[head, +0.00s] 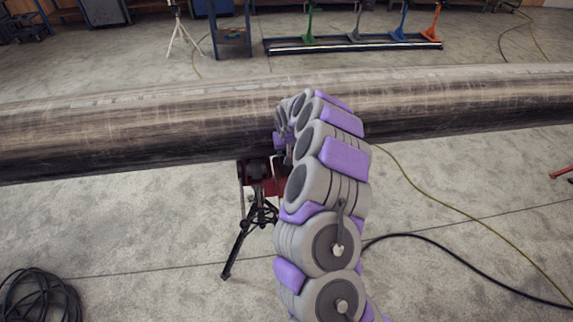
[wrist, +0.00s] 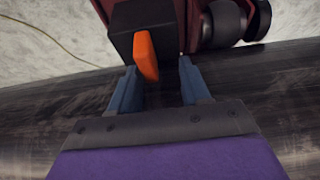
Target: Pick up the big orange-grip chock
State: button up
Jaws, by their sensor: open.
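The chock with the orange grip (wrist: 146,55) shows at the top middle of the wrist view. Its dark block-shaped body (wrist: 172,28) lies behind the grip. My gripper (wrist: 158,68) is open, with two blue fingers pointing toward the chock. The orange grip appears between the fingertips, closer to the left finger; I cannot tell whether they touch. In the head view my arm reaches out to the pipe and hides most of the gripper and the chock.
A large dark pipe (head: 120,130) runs across the head view. A red stand head (head: 270,186) with dark rollers sits on a black tripod (head: 240,245) beneath my arm. A black cable coil (head: 40,298) lies at lower left. Another cable (head: 455,258) crosses the floor at right.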

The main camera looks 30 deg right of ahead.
jog(key=shift+d+f, duration=0.25)
jog(key=shift+d, duration=0.65)
jog(key=shift+c, duration=0.3)
jog(key=shift+d, duration=0.1)
jog(key=shift+c, duration=0.7)
jog(key=shift+a+r, duration=0.1)
jog(key=shift+a, duration=0.6)
jog(key=c, duration=0.6)
jog(key=shift+d, duration=0.35)
grip_shut()
jog(key=shift+a, duration=0.1)
